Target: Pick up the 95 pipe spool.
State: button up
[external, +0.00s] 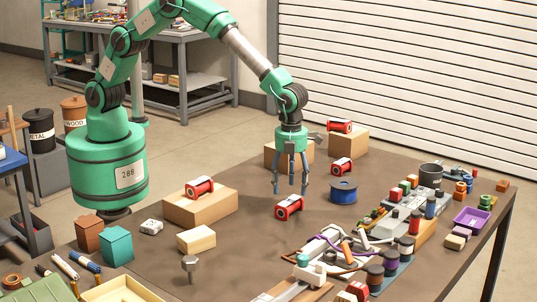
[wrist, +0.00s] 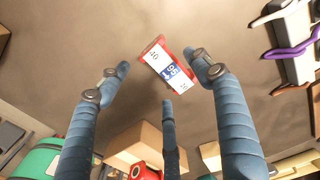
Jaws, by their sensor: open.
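My gripper (external: 290,188) has three fingers, points down and is open and empty. In the external view it hangs just above a red pipe spool (external: 289,208) lying on the brown table. In the wrist view this spool (wrist: 165,69) lies tilted between and beyond the spread fingers (wrist: 160,72), apart from the palm.
A blue reel (external: 343,191) stands right of the gripper. A cardboard box (external: 199,207) is to the left and a cream block (external: 196,239) is in front of it. Cables and fittings (external: 335,248) crowd the front right. Bare table lies around the spool.

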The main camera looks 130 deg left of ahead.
aim_at(290, 198)
jog(key=shift+f, duration=0.15)
jog(key=shift+f+b, duration=0.9)
jog(key=shift+f, duration=1.65)
jog(key=c, duration=1.6)
